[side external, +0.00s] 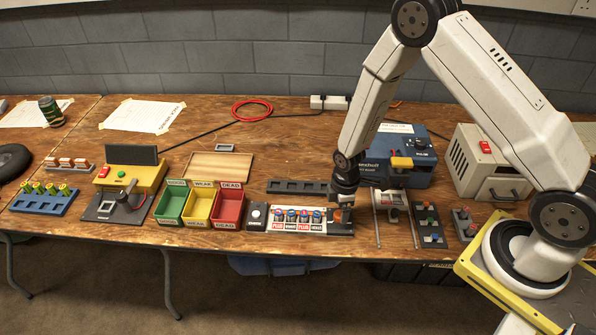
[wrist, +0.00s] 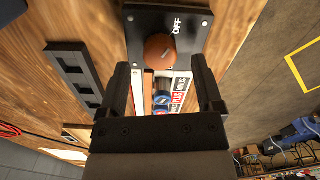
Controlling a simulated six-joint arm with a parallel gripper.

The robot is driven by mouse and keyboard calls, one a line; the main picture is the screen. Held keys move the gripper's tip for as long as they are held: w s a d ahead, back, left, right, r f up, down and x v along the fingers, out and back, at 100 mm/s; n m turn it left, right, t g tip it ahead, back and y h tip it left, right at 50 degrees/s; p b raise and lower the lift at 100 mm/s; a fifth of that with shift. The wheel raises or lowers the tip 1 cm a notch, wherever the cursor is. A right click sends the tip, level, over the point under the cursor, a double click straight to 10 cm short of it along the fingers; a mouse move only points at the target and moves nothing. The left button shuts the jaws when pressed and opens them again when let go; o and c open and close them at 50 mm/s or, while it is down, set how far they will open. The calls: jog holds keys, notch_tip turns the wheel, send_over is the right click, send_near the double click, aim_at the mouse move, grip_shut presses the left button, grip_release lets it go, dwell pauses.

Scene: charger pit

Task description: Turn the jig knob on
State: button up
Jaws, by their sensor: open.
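The jig knob (wrist: 160,51) is a round orange-brown knob on a black plate (wrist: 193,22) with white OFF lettering beside it in the wrist view. In the side view the knob (side external: 338,215) is a small orange spot at the right end of the jig (side external: 298,228), partly hidden by my gripper. My gripper (side external: 344,198) points down close above that end. In the wrist view my gripper (wrist: 164,78) is open, with nothing between its fingers, and the knob shows just beyond the fingertips. Whether the fingers touch it cannot be told.
The jig holds several coloured cells beside red-and-white labels. A black slotted rack (side external: 298,186) lies behind it. Green, yellow and red bins (side external: 228,212) stand to the left. A blue box (side external: 400,172) stands behind right, and a metal-railed fixture (side external: 392,200) is close on the right.

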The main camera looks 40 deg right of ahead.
jog(key=shift+f, duration=1)
grip_shut()
